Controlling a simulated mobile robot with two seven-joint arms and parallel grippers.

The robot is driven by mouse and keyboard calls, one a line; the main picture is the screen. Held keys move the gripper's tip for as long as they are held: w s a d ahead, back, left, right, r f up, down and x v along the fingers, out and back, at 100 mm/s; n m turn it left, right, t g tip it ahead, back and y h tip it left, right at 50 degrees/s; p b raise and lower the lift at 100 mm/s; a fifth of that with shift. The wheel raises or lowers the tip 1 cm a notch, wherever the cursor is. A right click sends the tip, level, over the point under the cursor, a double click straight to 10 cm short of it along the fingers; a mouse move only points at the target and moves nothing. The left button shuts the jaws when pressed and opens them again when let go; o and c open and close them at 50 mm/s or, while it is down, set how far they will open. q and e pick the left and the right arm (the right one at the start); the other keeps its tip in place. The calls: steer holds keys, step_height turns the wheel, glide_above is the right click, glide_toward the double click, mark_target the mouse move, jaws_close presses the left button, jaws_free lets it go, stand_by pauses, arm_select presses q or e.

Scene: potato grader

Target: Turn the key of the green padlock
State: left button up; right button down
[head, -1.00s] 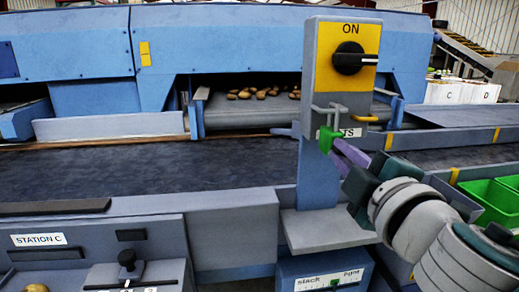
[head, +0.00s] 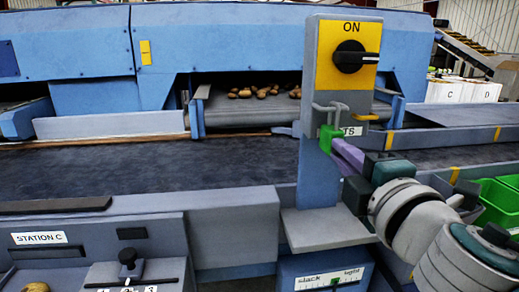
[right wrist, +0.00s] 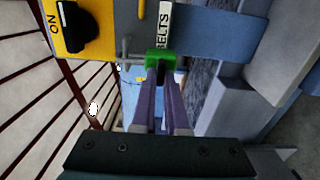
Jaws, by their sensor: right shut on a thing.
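The green padlock (head: 326,138) hangs from the grey hasp (head: 331,112) under the yellow switch plate on the grey box. It also shows in the right wrist view (right wrist: 159,58), straight ahead of the fingers. My right gripper (head: 341,150) reaches in from the right, its purple fingertips at the padlock's lower side. In the right wrist view the two fingers (right wrist: 164,84) run close together to the padlock, shut on the key, which they hide. My left gripper is not in view.
The black rotary switch (head: 354,57) is above the padlock, under the word ON. A yellow hook (head: 366,117) sits right of the hasp. A grey ledge (head: 326,230) juts out below. Green crates (head: 497,200) stand at right, near my arm.

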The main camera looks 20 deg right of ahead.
steer(key=c, duration=0.9)
jaws_free()
steer(key=shift+c, duration=0.2)
steer(key=b+v, duration=0.2)
steer(key=v, duration=0.8)
steer(key=shift+d, duration=0.15)
